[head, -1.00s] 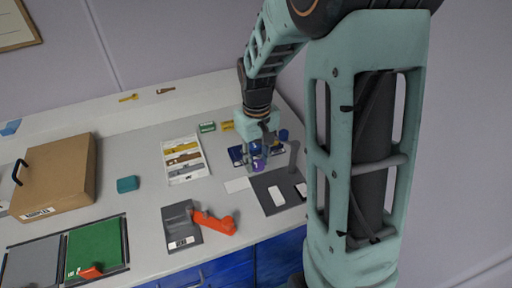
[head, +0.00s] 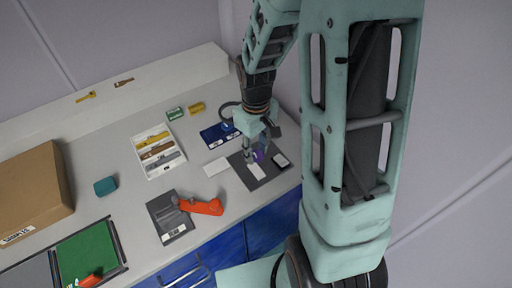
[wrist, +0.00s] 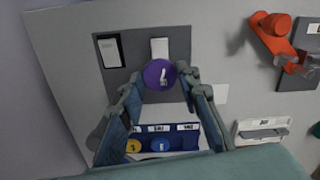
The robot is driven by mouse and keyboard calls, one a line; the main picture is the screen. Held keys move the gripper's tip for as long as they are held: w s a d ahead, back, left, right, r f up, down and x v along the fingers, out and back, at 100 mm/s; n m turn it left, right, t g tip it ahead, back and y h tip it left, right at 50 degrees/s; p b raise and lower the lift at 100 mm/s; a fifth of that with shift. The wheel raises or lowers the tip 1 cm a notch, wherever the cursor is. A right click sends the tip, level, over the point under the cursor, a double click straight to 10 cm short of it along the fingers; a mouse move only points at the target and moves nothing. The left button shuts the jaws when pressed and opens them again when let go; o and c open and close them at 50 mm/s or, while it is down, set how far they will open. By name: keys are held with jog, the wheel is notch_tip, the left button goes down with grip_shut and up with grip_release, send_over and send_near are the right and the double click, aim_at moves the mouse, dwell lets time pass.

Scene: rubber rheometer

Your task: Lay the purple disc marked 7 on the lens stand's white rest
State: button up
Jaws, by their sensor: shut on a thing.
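The purple disc (wrist: 160,74) marked 7 is between the fingertips of my gripper (wrist: 163,84), which is shut on it. In the head view the disc (head: 259,156) shows as a small purple patch at my gripper (head: 257,159). The dark grey base (wrist: 137,72) lies below, with a white rest (wrist: 159,48) just beyond the disc in the wrist view. The rest (head: 258,172) also shows in the head view, just nearer the front edge than the disc. The disc appears above the base; its exact height I cannot tell.
A dark panel with a white label (wrist: 109,51) lies beside the rest. A blue rack (head: 219,134) holds yellow and blue discs (wrist: 134,146). A white card (head: 216,167) lies left of the base. An orange-red tool (head: 203,206) is farther left.

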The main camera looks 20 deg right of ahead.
aim_at(256, 169)
jog(key=shift+f+b, duration=2.25)
jog(key=shift+f, duration=0.5)
jog(key=shift+f+b, duration=0.65)
jog(key=shift+f, duration=0.1)
jog(key=o, duration=0.9)
jog(key=shift+o, duration=0.2)
jog(key=shift+r, duration=0.1)
notch_tip(256, 169, up, 12)
jog(key=shift+f, duration=0.1)
